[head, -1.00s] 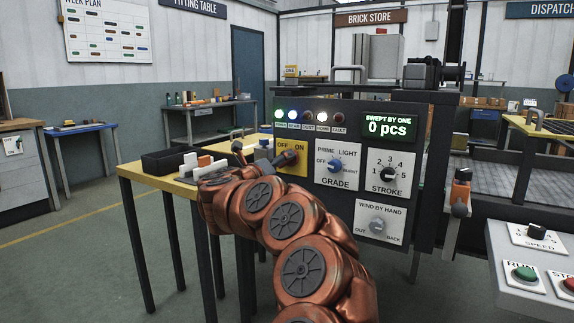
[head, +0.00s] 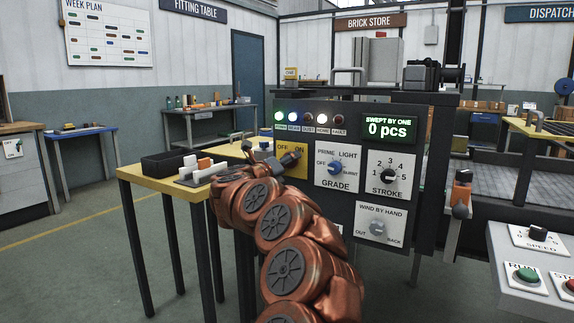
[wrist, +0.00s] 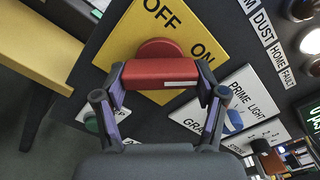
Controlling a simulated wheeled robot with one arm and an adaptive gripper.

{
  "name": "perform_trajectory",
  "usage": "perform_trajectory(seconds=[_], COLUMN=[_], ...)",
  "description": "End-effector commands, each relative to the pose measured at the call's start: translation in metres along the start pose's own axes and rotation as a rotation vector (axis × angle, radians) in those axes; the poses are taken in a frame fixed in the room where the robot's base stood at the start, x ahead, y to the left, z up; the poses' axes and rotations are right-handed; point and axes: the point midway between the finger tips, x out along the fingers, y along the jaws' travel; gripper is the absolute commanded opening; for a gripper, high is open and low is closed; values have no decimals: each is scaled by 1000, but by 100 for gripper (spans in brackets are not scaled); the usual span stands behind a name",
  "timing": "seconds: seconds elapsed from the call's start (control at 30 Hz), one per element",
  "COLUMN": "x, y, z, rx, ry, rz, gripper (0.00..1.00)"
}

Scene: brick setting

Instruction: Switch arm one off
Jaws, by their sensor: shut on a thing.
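A yellow plate (wrist: 125,42) marked OFF and ON carries a red rotary switch (wrist: 160,73) with a bar handle and round base. In the wrist view my gripper (wrist: 160,80) has one finger at each end of the bar and is shut on it. A white line marks the bar's right-hand part, on the ON side. In the head view the yellow plate (head: 283,147) is at the panel's upper left; my gripper (head: 288,159) is in front of its lower part, and the switch is mostly hidden there.
The dark panel (head: 342,102) also bears a blue grade knob (head: 335,167), a stroke knob (head: 390,175) and a wind-by-hand knob (head: 377,227). Some status lamps are lit; the display (head: 390,129) reads 0 pcs. A yellow-topped table (head: 150,180) with a black tray stands left, close to my arm.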

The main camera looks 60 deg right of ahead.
Motion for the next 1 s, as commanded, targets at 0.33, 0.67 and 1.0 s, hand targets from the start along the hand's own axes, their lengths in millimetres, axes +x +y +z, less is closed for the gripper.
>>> perform_trajectory(seconds=[0.33,0.67,1.0], x=[0,0,0], y=[0,-3,-6], z=[0,3,5], rx=[-2,-101,-387], ry=[0,0,1], rz=[1,2,1], gripper=[36,36,36])
